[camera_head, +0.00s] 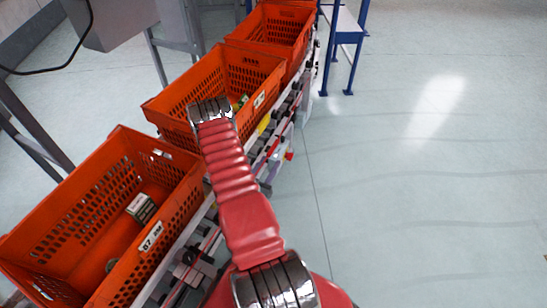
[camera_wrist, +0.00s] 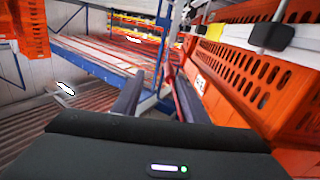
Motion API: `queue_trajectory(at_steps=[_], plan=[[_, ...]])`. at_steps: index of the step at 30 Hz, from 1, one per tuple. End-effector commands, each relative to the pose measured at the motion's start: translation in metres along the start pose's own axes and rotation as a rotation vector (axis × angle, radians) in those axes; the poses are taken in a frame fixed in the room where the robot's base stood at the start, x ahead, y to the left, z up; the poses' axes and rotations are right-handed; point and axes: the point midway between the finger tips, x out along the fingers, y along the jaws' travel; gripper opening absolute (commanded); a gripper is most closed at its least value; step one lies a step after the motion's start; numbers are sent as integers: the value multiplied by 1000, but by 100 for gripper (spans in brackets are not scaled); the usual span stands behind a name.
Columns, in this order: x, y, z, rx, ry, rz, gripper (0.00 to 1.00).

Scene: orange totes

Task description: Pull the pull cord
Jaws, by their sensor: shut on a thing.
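My gripper (camera_wrist: 159,78) shows in the wrist view, its two dark fingers pointing forward beside the orange totes. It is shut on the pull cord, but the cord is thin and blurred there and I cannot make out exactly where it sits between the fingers. In the head view my red arm reaches forward over the conveyor, and its far end hides the gripper and whatever it holds.
Orange totes (camera_head: 120,150) stand in a row on the conveyor (camera_head: 205,240); the nearest holds a small box (camera_head: 141,208). A blue-legged frame (camera_head: 343,45) stands at the back. The floor (camera_head: 430,190) to the right is clear.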

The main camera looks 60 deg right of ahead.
Motion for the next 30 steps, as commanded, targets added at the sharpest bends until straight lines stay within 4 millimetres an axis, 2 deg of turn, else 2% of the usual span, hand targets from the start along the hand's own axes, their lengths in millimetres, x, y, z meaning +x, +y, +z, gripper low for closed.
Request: queue_trajectory(at_steps=[6,30], plan=[[-15,2,1,-2,-1,4,34],[-15,2,0,0,0,3,34]])
